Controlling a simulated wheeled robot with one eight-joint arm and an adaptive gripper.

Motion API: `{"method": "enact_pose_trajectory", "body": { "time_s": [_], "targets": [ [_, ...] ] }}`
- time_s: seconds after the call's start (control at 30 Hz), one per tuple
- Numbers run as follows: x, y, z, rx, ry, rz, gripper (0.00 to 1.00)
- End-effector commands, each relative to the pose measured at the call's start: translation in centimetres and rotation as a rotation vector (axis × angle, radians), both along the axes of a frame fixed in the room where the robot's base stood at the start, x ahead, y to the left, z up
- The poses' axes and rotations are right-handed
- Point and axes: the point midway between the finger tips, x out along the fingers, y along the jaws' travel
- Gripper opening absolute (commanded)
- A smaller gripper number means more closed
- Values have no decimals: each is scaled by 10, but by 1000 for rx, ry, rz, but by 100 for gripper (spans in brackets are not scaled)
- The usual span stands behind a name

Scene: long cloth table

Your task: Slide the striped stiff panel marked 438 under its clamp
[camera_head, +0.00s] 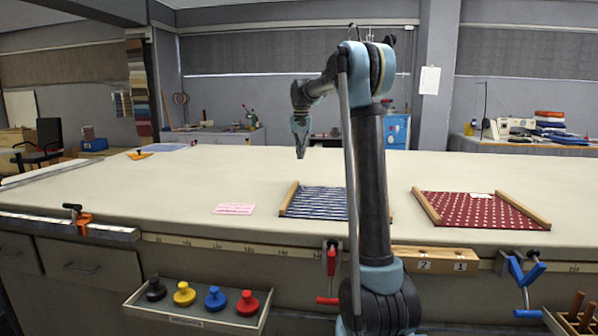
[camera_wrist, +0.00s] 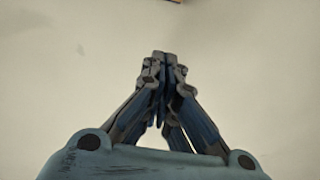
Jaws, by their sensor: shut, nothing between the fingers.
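A blue-and-white striped panel (camera_head: 318,203) with wooden bars at its sides lies flat on the long table, partly hidden behind my arm. No number is readable on it. A red clamp (camera_head: 331,262) hangs at the table's front edge just below it. A blue clamp (camera_head: 524,272) is on the edge at the right and an orange clamp (camera_head: 78,224) at the left. I cannot tell which clamp belongs to the panel. My gripper (camera_head: 300,153) points down above the table, behind the striped panel in the head view. In the wrist view its fingers (camera_wrist: 160,58) meet, empty, over bare cloth.
A red dotted panel (camera_head: 478,210) with wooden bars lies at the right. A pink card (camera_head: 234,209) lies left of the striped panel. A tray (camera_head: 195,318) with coloured knobs and a wooden block (camera_head: 435,260) numbered 2 and 1 are at the front. The table's middle left is clear.

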Motion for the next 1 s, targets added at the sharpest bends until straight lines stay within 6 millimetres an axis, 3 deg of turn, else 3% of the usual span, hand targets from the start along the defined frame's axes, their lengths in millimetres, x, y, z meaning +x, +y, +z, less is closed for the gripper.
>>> {"method": "enact_pose_trajectory", "body": {
  "time_s": [0.17,0.6,0.8,1.0],
  "targets": [
    [0,2,-20,0,0,3,0],
    [0,2,-97,0,0,3,0],
    [-26,7,-97,0,0,3,0],
    [-38,9,-96,0,0,2,0]
  ]
}}
